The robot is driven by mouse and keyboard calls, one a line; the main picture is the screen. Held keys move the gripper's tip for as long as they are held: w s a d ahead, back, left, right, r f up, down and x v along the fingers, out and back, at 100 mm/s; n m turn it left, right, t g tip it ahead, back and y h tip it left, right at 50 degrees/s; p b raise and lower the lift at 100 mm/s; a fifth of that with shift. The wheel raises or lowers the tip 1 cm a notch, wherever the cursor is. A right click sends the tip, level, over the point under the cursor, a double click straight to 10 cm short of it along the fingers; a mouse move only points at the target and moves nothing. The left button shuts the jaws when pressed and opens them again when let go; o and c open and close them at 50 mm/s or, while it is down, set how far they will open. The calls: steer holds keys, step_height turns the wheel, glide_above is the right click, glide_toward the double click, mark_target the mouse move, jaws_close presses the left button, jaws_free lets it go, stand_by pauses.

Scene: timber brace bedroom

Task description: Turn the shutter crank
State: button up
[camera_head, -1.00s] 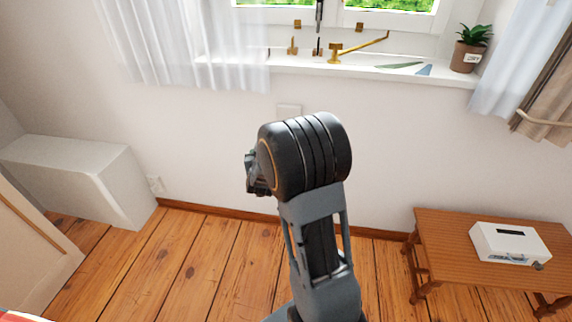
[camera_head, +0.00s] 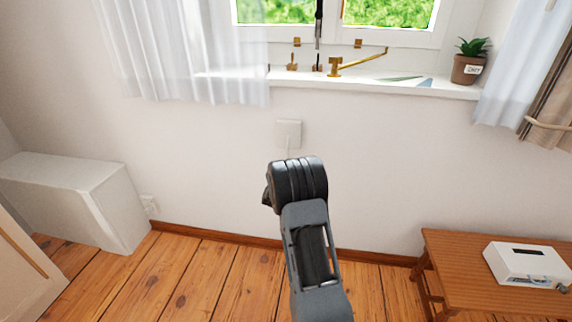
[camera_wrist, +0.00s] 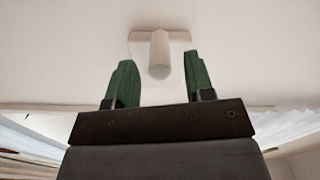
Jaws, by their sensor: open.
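A small pale wall plate (camera_head: 289,133) sits on the wall below the window sill, with a thin pale part running down from it behind my arm. In the wrist view, a pale plate (camera_wrist: 183,38) carries a blunt cylinder (camera_wrist: 160,54), which looks like the crank part. My gripper (camera_wrist: 158,75) is open, its two green fingers apart with the cylinder between and beyond them; contact is not visible. In the head view my arm hides the gripper. A brass fitting with a slanting arm (camera_head: 362,62) stands on the sill; which piece is the shutter crank I cannot tell for sure.
The window sill (camera_head: 225,77) holds brass pieces and a potted plant (camera_head: 469,62). Curtains (camera_head: 180,50) hang at both sides. A white cabinet (camera_head: 65,195) stands left. A wooden table (camera_head: 460,270) with a white box (camera_head: 527,263) stands right. Floor between is clear.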

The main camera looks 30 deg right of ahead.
steer(key=shift+x, duration=1.6)
jaws_close()
